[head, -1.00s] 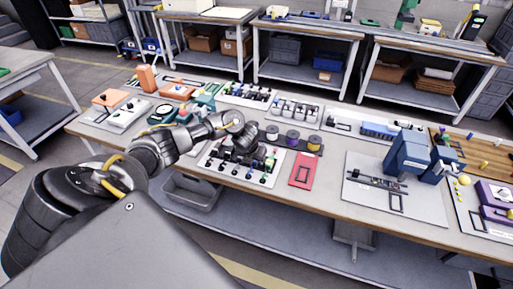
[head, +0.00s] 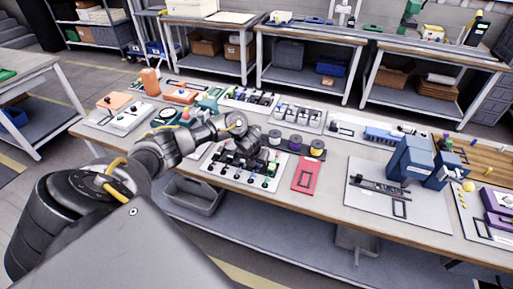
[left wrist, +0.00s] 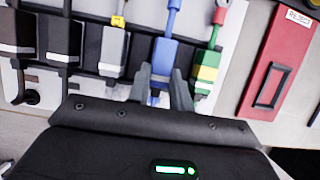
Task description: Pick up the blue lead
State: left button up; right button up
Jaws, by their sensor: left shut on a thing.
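The blue lead (left wrist: 165,48) has a blue plug body with a blue cable running up and out of the left wrist view. My left gripper (left wrist: 161,93) is shut on its lower end, one dark finger on each side. Whether the plug is seated in the board or lifted from it cannot be told. In the head view my left gripper (head: 249,151) is over the white board (head: 217,168) of leads and hides part of it. My right gripper is not in view.
A green-yellow lead (left wrist: 207,68) stands close to the right of the blue one, and a grey lead (left wrist: 114,45) to the left. Black plugs (left wrist: 63,38) are farther left. A red panel (head: 306,175) lies right of the board. A blue machine (head: 410,160) stands farther right.

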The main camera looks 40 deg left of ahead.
pick_arm(q)
jog(key=v, duration=0.3)
jog(key=shift+w+a+r, duration=0.2)
jog(key=shift+w+a, duration=0.05)
jog(key=shift+w, duration=0.05)
jog(key=s+r+p, duration=0.1)
jog(key=s+r, duration=0.8)
jog(key=s, duration=0.4)
jog(key=shift+s, duration=0.25)
